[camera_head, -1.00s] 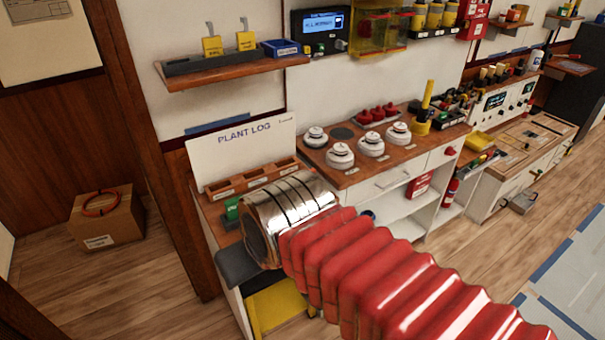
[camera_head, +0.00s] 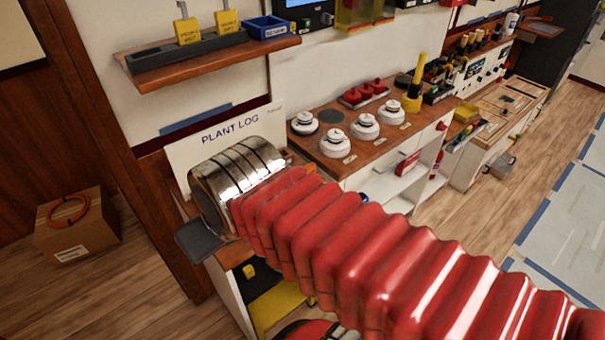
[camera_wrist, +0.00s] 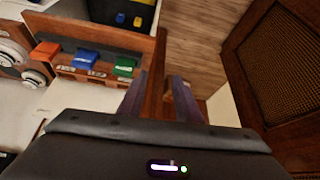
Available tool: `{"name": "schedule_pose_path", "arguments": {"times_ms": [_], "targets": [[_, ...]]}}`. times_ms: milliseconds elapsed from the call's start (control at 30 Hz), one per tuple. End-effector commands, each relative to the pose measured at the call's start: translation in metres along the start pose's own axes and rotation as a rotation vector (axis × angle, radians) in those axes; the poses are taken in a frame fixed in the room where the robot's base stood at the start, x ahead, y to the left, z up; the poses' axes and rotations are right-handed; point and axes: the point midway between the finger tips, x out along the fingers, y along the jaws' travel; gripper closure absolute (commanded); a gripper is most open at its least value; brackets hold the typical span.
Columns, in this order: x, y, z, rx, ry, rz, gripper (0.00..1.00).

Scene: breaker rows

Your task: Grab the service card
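In the wrist view a wooden rack holds a red card (camera_wrist: 46,50), a blue card (camera_wrist: 86,58) and a green card (camera_wrist: 124,66), each in its own slot. Their labels are too small to read, so I cannot tell which is the service card. My gripper (camera_wrist: 160,96) is open, its two dark fingers apart with nothing between them. It is to the right of the green card, over the rack's wooden end. In the head view my silver wrist hides the rack, and only a dark part of my gripper (camera_head: 200,240) shows.
A white Plant Log board (camera_head: 225,140) stands behind my wrist. Above is a wooden shelf (camera_head: 210,62) with two yellow tags (camera_head: 188,30) and a blue tray (camera_head: 268,27). White round knobs (camera_head: 334,142) are on the counter to the right. A cardboard box (camera_head: 75,228) sits on the floor at left.

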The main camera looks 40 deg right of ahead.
Motion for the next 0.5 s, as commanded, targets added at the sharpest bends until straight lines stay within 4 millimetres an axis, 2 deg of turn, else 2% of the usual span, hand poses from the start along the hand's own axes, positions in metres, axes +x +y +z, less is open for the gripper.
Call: {"name": "schedule_pose_path", "arguments": {"times_ms": [267, 500], "targets": [[0.0, 0.0, 0.0001, 0.0, 0.0, 0.0, 0.69], [0.0008, 0.0068, -0.0064, 0.005, -0.008, 0.005, 0.52]]}}
